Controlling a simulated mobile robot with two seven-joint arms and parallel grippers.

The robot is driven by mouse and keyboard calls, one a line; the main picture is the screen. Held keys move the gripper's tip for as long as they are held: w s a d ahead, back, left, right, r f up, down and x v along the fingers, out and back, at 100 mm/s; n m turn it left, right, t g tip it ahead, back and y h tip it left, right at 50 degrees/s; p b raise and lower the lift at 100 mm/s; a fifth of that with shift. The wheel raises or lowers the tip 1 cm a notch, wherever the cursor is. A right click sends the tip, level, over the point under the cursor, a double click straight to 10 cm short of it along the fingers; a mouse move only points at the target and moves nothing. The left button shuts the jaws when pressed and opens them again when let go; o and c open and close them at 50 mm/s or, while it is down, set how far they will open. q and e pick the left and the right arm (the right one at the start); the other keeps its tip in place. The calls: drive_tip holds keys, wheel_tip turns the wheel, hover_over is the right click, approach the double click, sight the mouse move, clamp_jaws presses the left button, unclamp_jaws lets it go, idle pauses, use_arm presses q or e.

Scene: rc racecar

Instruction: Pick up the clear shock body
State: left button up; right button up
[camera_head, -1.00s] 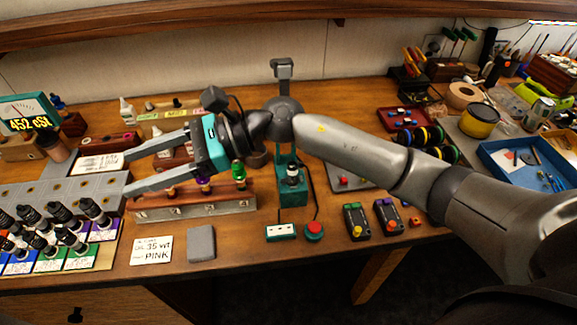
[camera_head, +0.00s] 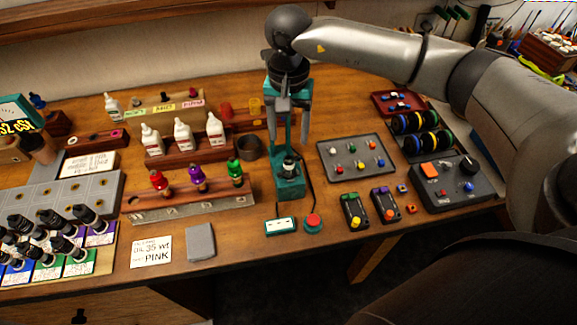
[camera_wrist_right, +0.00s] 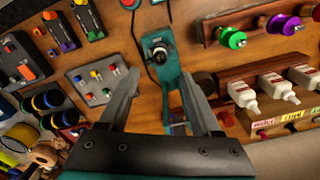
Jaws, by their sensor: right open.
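I cannot single out a clear shock body for certain. Red (camera_head: 158,180), purple (camera_head: 196,175) and green (camera_head: 235,170) shock parts stand in a front wooden rack (camera_head: 190,208). Red (camera_head: 225,110) and yellow (camera_head: 255,106) translucent pieces stand in a back rack (camera_head: 245,124). My right gripper (camera_head: 292,125) points down, open and empty, to the right of the back rack and above or behind the teal stand (camera_head: 290,188). Its fingers partly hide what lies behind. In the right wrist view, the stand (camera_wrist_right: 168,72) lies between the spread fingers. My left gripper is out of view.
White bottles (camera_head: 183,136) stand left of the back rack, near a dark cup (camera_head: 249,147). A grey tray with coloured knobs (camera_head: 355,157) and a control box (camera_head: 445,185) lie to the right. Cables run beside the stand. Several black-capped bottles (camera_head: 68,228) fill the left front.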

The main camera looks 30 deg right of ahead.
hover_over(289, 168)
wheel_tip(289, 168, down, 5)
wheel_tip(289, 168, down, 6)
drive_tip(key=w+p, duration=0.1)
drive_tip(key=shift+d+p, duration=0.25)
drive_tip(key=shift+p, duration=0.05)
drive_tip(key=shift+w+r, duration=0.1)
clamp_jaws()
idle(0.3)
